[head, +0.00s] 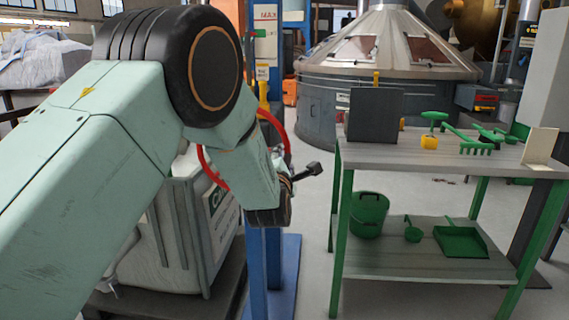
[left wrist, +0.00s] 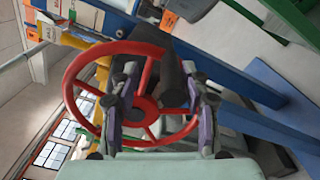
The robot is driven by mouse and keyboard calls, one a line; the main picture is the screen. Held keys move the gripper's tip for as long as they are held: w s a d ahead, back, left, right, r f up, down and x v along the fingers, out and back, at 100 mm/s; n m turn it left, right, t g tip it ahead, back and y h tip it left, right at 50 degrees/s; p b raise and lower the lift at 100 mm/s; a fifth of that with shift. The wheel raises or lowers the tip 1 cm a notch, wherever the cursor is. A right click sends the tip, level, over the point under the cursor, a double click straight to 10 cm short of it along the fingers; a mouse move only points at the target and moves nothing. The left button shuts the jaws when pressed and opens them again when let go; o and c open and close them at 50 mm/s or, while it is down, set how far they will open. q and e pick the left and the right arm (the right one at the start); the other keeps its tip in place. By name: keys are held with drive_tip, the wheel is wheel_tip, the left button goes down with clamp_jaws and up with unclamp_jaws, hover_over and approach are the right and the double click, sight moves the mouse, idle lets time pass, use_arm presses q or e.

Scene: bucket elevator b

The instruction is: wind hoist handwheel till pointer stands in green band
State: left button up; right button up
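The red handwheel (left wrist: 84,70) fills the middle of the left wrist view, with spokes, a hub and a dark handle (left wrist: 172,82) standing out from its rim. In the head view only parts of its red rim (head: 277,128) show around my left arm. My left gripper (left wrist: 160,88) is in front of the wheel, its two fingers spread apart with the dark handle between them. I cannot tell whether either finger touches the handle. In the head view the left gripper (head: 297,177) is small and partly hidden by its own wrist. No pointer or green band can be made out. My right gripper is not in view.
A green-legged workbench (head: 440,148) with brushes and a dark panel stands on the right. A bucket (head: 369,212) and dustpan are on its lower shelf. A blue post (head: 283,280) rises below the wheel. A pale container (head: 190,235) stands left of it. Bare floor lies between post and bench.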

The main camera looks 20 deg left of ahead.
use_arm(q)
drive_tip(key=shift+s+d+f, duration=0.1)
drive_tip(key=shift+s+d, duration=0.05)
drive_tip(key=shift+s+d, duration=0.1)
drive_tip(key=shift+s, duration=0.15)
drive_tip(key=v, duration=1.1)
drive_tip(key=shift+s, duration=0.15)
